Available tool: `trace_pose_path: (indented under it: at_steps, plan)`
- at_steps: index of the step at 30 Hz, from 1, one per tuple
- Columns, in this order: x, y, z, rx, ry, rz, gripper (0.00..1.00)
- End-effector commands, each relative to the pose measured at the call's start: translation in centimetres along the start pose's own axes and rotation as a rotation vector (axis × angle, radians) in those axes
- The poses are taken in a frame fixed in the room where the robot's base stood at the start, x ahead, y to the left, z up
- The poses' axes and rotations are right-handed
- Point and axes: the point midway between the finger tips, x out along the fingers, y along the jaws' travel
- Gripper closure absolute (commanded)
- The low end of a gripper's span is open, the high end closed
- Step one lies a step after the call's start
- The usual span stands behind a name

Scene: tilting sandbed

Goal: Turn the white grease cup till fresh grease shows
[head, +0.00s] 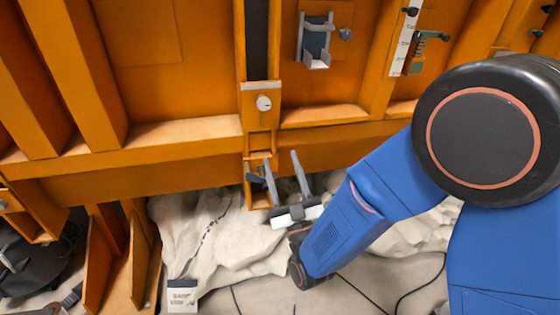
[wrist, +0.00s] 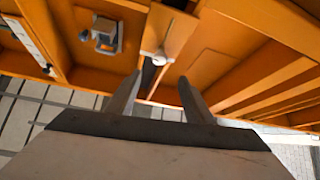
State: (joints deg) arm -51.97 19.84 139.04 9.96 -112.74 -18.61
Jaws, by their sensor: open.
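The white grease cup (head: 264,103) is a small round white knob on an orange block of the orange frame, below a dark vertical slot. It also shows in the wrist view (wrist: 160,57), just beyond my fingertips and roughly between them. My gripper (head: 279,160) is below the cup in the head view, its two grey fingers spread and pointing up toward the frame. In the wrist view my gripper (wrist: 159,79) is open, with nothing between the fingers and the cup apart from them. No grease can be made out at this size.
A grey bracket (head: 316,62) sits on the orange panel right of the cup, near a white scale strip (head: 404,42) and a spring fitting (head: 420,50). Orange ribs and a ledge (head: 190,130) flank the block. Pale sand (head: 205,240) and a label card (head: 182,297) lie below.

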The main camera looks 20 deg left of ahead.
Motion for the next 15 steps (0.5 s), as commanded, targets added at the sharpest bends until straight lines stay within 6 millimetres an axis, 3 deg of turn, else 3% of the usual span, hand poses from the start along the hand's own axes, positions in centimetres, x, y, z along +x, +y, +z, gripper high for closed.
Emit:
trace_pose_path:
  at_steps: [8,15]
  plan:
    - [0.2,0.0,-0.4,-0.002,-0.009,0.002,0.53]
    - [1.7,0.0,-2.9,-0.019,-0.123,0.012,0.53]
